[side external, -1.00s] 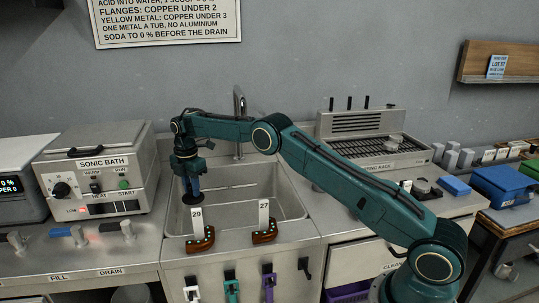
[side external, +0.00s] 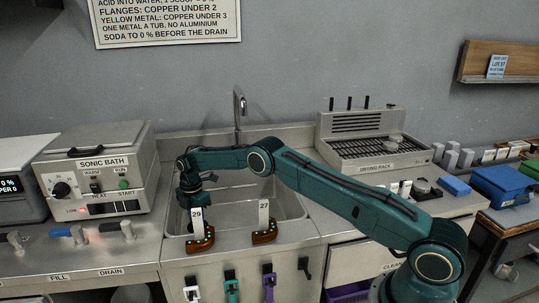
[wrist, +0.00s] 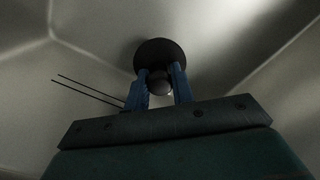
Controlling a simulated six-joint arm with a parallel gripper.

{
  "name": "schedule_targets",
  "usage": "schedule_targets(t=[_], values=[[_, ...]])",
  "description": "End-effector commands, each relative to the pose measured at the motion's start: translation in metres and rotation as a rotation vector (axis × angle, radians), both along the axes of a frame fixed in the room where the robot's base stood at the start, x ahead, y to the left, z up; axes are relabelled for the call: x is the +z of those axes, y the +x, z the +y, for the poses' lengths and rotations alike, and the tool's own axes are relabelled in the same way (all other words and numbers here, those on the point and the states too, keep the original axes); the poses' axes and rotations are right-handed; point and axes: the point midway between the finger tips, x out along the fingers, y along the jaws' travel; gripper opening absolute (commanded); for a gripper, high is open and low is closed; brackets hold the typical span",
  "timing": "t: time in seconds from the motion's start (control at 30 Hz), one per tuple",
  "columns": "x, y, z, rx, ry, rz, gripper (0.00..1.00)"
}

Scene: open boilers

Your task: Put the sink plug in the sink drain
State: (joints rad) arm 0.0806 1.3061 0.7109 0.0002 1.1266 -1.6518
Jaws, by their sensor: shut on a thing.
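The sink plug (wrist: 158,52) is a dark round disc with a small knob, seen in the wrist view. My gripper (wrist: 159,80) has its two blue fingers shut on the knob, with the disc beyond the fingertips. In the side view my gripper (side external: 187,205) is low inside the left part of the steel sink (side external: 285,198), behind the tag marked 29. The plug is hidden there. The sink drain does not show in either view, so I cannot tell how the plug sits relative to it.
Tags 29 (side external: 197,222) and 27 (side external: 263,214) stand on brown holders at the sink's front rim. A tap (side external: 238,108) rises behind the sink. The sonic bath (side external: 95,170) is to the left, the drying rack (side external: 370,145) to the right. The right part of the basin is clear.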

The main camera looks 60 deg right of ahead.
Motion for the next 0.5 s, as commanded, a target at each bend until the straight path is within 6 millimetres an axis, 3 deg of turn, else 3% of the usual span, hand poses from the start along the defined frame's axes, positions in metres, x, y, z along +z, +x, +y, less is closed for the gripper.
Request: schedule_targets(t=[0.3, 0.5], values=[[-0.034, 0.000, 0.000, 0.000, 0.000, 0.001, 0.01], [-0.040, 0.000, 0.000, 0.000, 0.000, 0.000, 0.01]])
